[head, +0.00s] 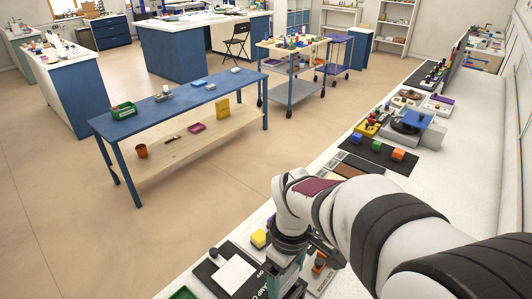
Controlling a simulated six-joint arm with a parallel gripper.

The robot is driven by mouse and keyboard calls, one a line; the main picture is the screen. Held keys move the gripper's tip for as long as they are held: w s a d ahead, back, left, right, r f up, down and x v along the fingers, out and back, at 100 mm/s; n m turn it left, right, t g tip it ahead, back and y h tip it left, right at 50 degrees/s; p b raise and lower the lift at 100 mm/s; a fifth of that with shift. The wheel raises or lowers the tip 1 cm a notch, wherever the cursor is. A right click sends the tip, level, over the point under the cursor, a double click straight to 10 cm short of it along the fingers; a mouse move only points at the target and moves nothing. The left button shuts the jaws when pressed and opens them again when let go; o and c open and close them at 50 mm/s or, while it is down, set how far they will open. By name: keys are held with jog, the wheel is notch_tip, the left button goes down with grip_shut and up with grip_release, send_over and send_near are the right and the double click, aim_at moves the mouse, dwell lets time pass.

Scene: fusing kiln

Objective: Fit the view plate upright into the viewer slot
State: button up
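My gripper (290,268) is at the bottom of the head view, pointing down over the near end of the white counter. Its fingertips are hidden, so I cannot see whether it is open or shut. A teal surface (281,283) shows just under my wrist; I cannot tell whether it is a held plate or part of something else. A black panel (205,273) with white lettering lies left of my gripper, with a white square (235,273) on it. I cannot make out the view plate or the viewer slot for certain.
A yellow block (259,238) stands close left of my wrist, and an orange item (319,262) close right. Farther along the counter are a black mat (376,156) with coloured blocks and a device with a blue top (412,118). A blue table (190,97) stands across the floor.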

aim_at(285, 289)
jog(key=shift+f, duration=1.15)
jog(key=shift+f, duration=1.7)
jog(key=o, duration=1.1)
jog(key=shift+r, duration=0.1)
